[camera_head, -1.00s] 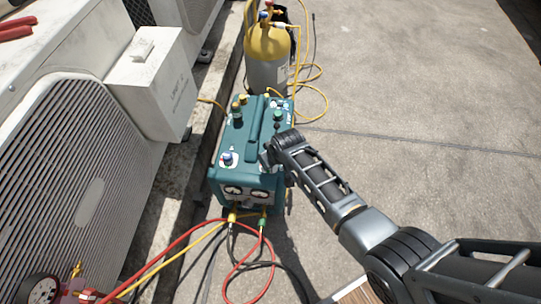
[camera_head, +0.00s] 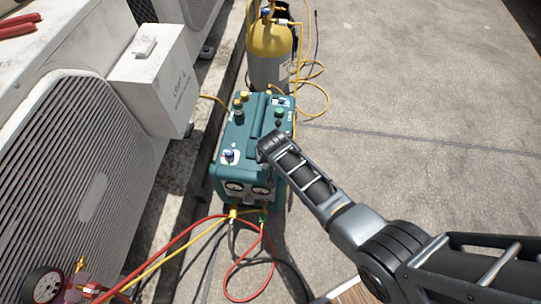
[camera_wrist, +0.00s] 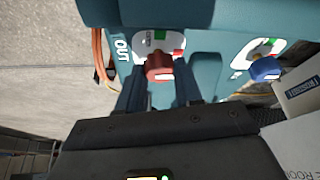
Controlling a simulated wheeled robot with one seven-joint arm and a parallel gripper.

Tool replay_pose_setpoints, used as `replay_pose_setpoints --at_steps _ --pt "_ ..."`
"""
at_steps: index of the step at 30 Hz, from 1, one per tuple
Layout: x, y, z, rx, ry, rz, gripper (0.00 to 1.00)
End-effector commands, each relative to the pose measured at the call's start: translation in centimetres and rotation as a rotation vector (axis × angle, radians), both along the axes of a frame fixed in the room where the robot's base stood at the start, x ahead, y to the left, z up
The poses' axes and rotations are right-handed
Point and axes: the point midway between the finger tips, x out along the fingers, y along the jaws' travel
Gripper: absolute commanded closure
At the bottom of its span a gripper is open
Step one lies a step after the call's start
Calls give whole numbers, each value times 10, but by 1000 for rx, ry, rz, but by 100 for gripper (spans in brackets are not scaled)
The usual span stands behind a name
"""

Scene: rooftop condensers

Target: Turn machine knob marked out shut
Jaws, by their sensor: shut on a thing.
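The teal machine (camera_head: 232,172) stands on the rooftop floor, with gauges on its front. In the wrist view, a red knob (camera_wrist: 159,66) sits on a white plate beside the word OUT. My gripper (camera_wrist: 158,80) has one finger on each side of this knob and is shut on it. In the head view my wrist covers the knob, so it is hidden there. The blue knob (camera_wrist: 265,68) sits apart to the right in the wrist view; it also shows on the machine's left in the head view (camera_head: 228,154).
A yellow-topped gas cylinder (camera_head: 270,50) stands behind the machine. Red and yellow hoses (camera_head: 172,246) run from its front to a gauge set (camera_head: 45,284) at lower left. Condenser units (camera_head: 75,190) border the left. Open concrete (camera_head: 420,120) lies to the right.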

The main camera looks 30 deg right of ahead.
Motion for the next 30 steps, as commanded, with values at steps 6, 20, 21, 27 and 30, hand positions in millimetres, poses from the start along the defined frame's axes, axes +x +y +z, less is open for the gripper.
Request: replay_pose_setpoints --at_steps 6,20,21,27,30 --pt "0 0 -1 0 1 0 96" --pt "0 0 0 0 1 1 40" --pt "0 0 0 0 0 1 40" --pt "-5 2 14 0 -1 1 40" --pt "-11 4 31 1 -1 2 40"
